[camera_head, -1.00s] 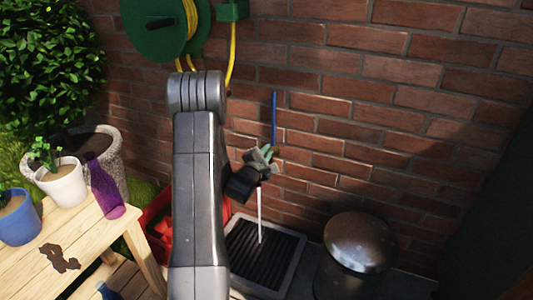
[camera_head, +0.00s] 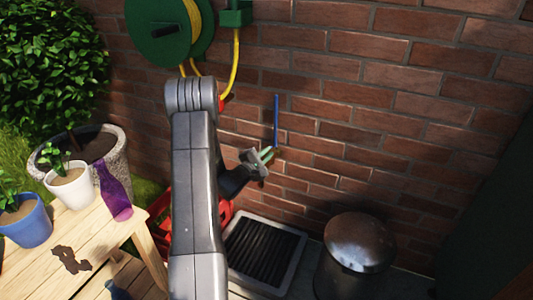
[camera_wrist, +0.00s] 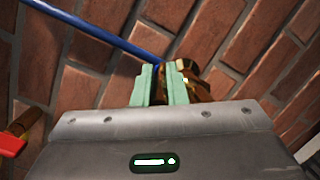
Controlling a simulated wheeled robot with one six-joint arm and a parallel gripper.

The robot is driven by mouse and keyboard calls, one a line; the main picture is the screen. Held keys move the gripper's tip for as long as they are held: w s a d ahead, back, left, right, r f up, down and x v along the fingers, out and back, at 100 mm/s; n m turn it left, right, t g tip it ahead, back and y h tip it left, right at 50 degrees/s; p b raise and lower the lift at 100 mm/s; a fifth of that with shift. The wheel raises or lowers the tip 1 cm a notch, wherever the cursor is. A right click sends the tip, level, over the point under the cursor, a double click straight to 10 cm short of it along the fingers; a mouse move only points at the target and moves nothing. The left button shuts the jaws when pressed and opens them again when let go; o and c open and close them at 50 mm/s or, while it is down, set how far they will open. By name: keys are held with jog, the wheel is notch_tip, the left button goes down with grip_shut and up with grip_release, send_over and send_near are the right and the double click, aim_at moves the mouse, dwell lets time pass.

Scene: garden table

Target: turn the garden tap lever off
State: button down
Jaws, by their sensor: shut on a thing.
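The brass garden tap (camera_wrist: 200,90) shows in the wrist view just behind and right of my green fingers, against the brick wall. No water stream shows below the tap.
A drain grate (camera_head: 262,250) lies below the tap. A lidded metal bin (camera_head: 357,245) stands to its right, a red crate (camera_head: 187,225) to its left. A hose reel (camera_head: 165,28) hangs above. A wooden table (camera_head: 95,240) with pots and a purple bottle (camera_head: 114,192) is at left.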

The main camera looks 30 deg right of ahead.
jog(key=c, duration=1.5)
grip_release()
jog(key=shift+a, duration=0.1)
jog(key=p+v, duration=0.3)
jog(key=v, duration=1)
jog(key=shift+s+a, duration=0.2)
jog(key=shift+a, duration=0.05)
jog(key=shift+d, duration=0.1)
jog(key=b+x, duration=0.3)
jog(key=x, duration=1.1)
jog(key=shift+f, duration=0.1)
jog(key=shift+b, duration=0.4)
jog(key=shift+s+n+t+y, duration=0.1)
jog(key=shift+n+t+y, duration=0.2)
jog(key=shift+t, duration=0.1)
